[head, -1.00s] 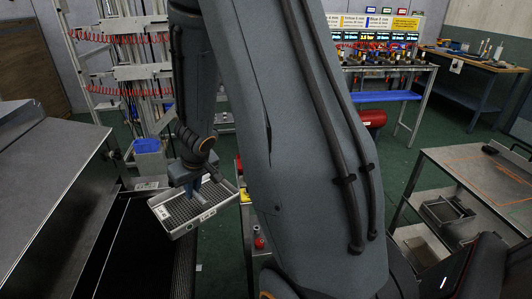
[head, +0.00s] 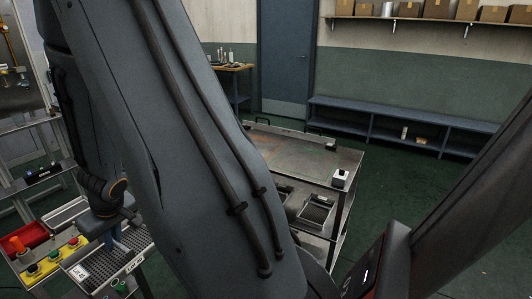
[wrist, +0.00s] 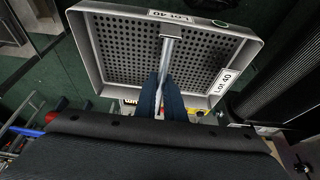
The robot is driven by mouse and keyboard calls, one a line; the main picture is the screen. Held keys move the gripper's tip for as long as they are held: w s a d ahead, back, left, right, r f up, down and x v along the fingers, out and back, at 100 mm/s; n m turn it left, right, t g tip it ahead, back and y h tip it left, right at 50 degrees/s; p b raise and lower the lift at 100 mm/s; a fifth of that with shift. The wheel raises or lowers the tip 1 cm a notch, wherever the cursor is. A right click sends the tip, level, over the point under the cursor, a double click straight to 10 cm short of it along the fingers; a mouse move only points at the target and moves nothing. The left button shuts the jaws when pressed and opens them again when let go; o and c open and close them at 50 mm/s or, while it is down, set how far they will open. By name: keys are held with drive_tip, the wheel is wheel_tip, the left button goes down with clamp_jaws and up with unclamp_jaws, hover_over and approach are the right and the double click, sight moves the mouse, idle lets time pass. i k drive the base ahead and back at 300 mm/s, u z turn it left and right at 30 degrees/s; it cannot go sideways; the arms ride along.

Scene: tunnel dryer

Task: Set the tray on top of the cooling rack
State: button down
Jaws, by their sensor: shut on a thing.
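A perforated metal tray (wrist: 130,58) with raised walls and "LOT 40" labels fills the upper part of the wrist view. My gripper (wrist: 160,95) is shut on the bar across its middle. In the head view the tray (head: 140,252) hangs from my gripper (head: 117,243) at the lower left, partly hidden behind my arm. A metal trolley (head: 310,158) stands right of centre, with a mostly bare top and shallow trays on a lower shelf. I cannot tell for sure whether it is the cooling rack.
A small white box (head: 340,178) sits on the trolley top's right front corner. A red bin (head: 30,234) and a yellow button box (head: 47,268) are on a stand at the left. A low blue shelf (head: 400,128) lines the far wall. Green floor is open at right.

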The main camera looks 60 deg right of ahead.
sight(277, 152)
drive_tip(key=z, duration=0.5)
drive_tip(key=i, duration=0.75)
drive_tip(key=z, duration=1.35)
drive_tip(key=i, duration=1.05)
drive_tip(key=z, duration=0.95)
drive_tip(key=i, duration=0.25)
drive_tip(key=z, duration=0.2)
